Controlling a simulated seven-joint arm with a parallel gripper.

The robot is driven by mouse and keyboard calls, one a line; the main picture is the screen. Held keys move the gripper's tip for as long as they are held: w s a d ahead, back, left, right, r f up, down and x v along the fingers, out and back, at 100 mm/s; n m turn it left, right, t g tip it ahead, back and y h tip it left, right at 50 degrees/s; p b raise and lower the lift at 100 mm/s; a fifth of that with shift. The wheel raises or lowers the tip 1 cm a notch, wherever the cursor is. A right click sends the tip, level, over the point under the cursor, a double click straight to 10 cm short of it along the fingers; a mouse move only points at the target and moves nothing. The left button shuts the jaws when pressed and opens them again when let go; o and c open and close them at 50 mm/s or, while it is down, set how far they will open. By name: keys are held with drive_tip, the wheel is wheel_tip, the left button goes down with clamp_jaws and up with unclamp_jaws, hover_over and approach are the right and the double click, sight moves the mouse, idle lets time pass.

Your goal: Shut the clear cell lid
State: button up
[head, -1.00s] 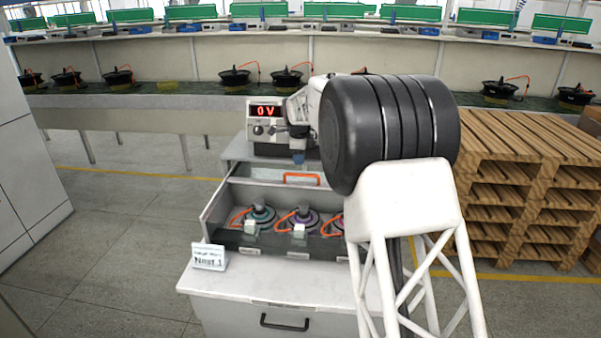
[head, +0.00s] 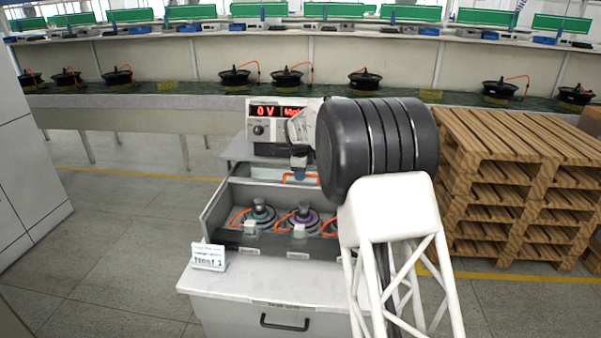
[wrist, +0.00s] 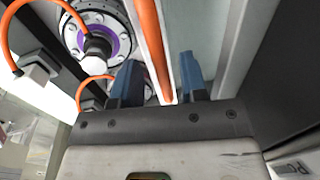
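The clear cell lid (head: 262,172) lies at the back of the cell (head: 214,211), with the front part of the cell uncovered. Its orange handle (head: 290,178) runs along its near edge. My gripper (head: 299,172) is at the handle in the head view. In the wrist view my gripper (wrist: 158,66) has its two blue fingers apart, with the orange handle (wrist: 150,40) between them. Gaps show on both sides, so it is not gripped. My arm hides the right part of the cell and lid in the head view.
Hub motors (head: 259,214) with orange leads sit in the cell. A 0 V display unit (head: 270,130) stands behind it. A small sign (head: 208,257) stands at the cabinet's front left. Stacked wooden pallets (head: 500,200) are at right. The floor at left is clear.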

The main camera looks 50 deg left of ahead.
clamp_jaws()
idle(0.3)
drive_tip(key=shift+s+d, duration=0.1)
drive_tip(key=shift+s, duration=0.05)
drive_tip(key=s+d, duration=1.7)
idle(0.7)
drive_tip(key=shift+f, duration=0.1)
unclamp_jaws()
drive_tip(key=shift+s, duration=0.1)
